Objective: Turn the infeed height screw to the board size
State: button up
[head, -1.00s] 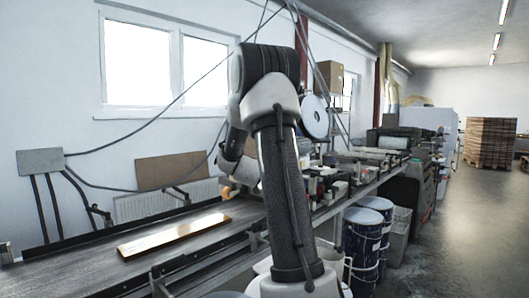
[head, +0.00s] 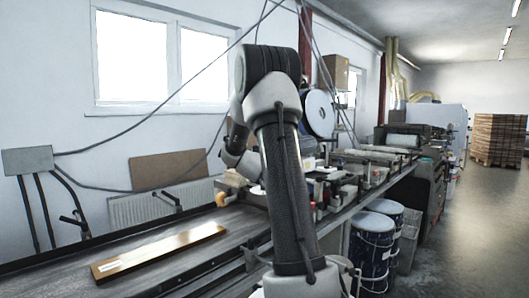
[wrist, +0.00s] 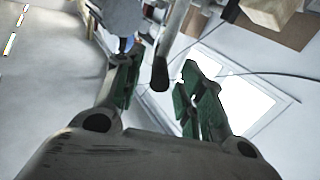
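A wooden board (head: 158,252) lies flat on the dark conveyor bed (head: 60,272) at lower left in the head view. My gripper (wrist: 160,62) is open in the wrist view, its two green-padded fingers spread apart. A metal rod with a black rounded end (wrist: 159,76) appears between the fingers, with a gap on both sides. I cannot tell its depth or whether it is the infeed height screw. In the head view my arm hides much of the machine behind it, and the fingers cannot be made out.
A grey box (head: 28,160) with cables stands at the left. Black-handled levers (head: 74,220) line the conveyor's far side. Blue drums (head: 371,250) stand under the machine line at the right. The floor (head: 465,235) farther right is clear, with a pallet stack (head: 498,140) far back.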

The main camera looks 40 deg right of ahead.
jog(key=x, duration=0.6)
jog(key=shift+w+d, duration=0.25)
jog(key=shift+d, duration=0.05)
jog(key=shift+c, duration=0.3)
grip_shut()
